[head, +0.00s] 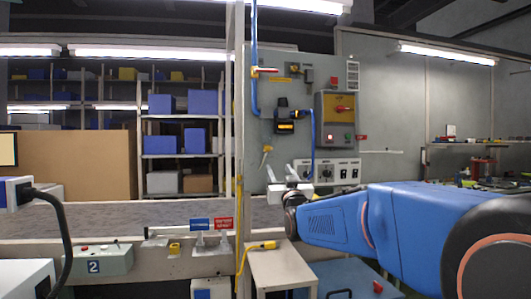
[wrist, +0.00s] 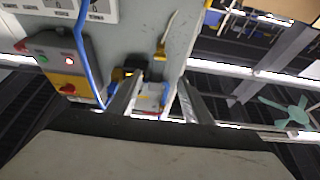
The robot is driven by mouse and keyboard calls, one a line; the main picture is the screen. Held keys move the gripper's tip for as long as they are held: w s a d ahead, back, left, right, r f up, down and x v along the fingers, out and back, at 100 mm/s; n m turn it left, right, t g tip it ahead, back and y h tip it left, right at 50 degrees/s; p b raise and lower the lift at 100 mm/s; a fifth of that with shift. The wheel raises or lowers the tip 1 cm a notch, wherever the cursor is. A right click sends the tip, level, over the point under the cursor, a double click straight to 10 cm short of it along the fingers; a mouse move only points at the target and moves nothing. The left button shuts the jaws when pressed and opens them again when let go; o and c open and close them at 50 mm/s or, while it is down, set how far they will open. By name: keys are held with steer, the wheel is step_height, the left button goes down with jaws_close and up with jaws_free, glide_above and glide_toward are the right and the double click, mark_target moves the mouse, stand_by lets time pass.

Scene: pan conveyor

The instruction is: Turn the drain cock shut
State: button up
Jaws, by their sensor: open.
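A small brass-yellow fitting with a pale lever (head: 266,150), which looks like the drain cock, is on the left part of the grey wall panel. Its lever slants down and left in the head view. The fitting also shows in the wrist view (wrist: 160,52), beyond the fingers and above the gap between them. My gripper (head: 291,187) is in front of the panel, lower and to the right of the cock in the head view. In the wrist view its two fingers (wrist: 157,97) stand apart with nothing held, and the cock is clear of them.
The panel carries a red-handled valve (head: 265,70) on a blue pipe, a black-and-yellow unit (head: 285,122), a control box with a red knob (head: 335,118) and white switch boxes (head: 327,171). A blue hose (wrist: 85,50) hangs near the cock. A conveyor (head: 120,213) runs below.

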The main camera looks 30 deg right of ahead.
mark_target(269, 149)
steer(key=x, duration=1.6)
steer(key=shift+w+d+f, duration=0.1)
steer(key=shift+w, duration=0.1)
steer(key=c, duration=1.1)
